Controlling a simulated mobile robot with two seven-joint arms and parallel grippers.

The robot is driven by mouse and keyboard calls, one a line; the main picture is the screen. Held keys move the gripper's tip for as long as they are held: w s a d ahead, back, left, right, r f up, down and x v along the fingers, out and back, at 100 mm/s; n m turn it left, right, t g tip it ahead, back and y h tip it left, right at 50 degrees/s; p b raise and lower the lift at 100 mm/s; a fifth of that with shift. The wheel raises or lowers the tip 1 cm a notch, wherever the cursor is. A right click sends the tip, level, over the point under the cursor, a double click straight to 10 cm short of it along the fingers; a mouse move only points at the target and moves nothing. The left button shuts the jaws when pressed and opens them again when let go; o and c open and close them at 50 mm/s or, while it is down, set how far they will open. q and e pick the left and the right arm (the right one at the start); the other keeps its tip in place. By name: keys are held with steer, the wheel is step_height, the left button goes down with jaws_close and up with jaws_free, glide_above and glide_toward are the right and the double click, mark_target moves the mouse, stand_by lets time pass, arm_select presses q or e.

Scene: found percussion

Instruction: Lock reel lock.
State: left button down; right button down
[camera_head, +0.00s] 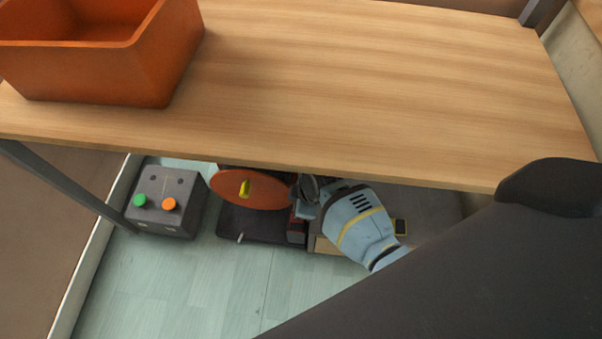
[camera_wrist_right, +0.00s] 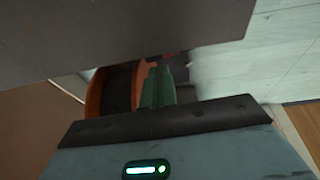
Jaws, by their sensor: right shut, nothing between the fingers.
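The orange reel (camera_head: 255,192) sits on a dark base (camera_head: 262,226) on the floor, partly under the table edge. A small yellow piece (camera_head: 245,188) stands on its face; I cannot tell whether this is the reel lock. A dark red block (camera_head: 296,230) is at the base's right end. My right gripper (camera_head: 304,192) is beside the reel's right edge, its fingers partly hidden; it is shut and empty. In the right wrist view, the shut fingers (camera_wrist_right: 158,86) are in front of orange reel parts (camera_wrist_right: 97,95). Whether they touch is unclear. My left gripper is not in view.
The wooden table (camera_head: 350,90) overhangs the reel, with an orange bin (camera_head: 150,60) on its left. A grey box (camera_head: 165,190) with green and orange buttons stands left of the reel. A grey case (camera_head: 430,205) is to the right. Pale floor (camera_head: 200,285) in front is clear.

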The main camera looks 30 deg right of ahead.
steer(key=shift+w+d+f+b, duration=0.1)
steer(key=shift+f+b, duration=0.3)
steer(key=shift+f, duration=0.4)
steer(key=shift+w+d+f+b, duration=0.1)
steer(key=shift+f+b, duration=0.3)
steer(key=shift+f, duration=0.35)
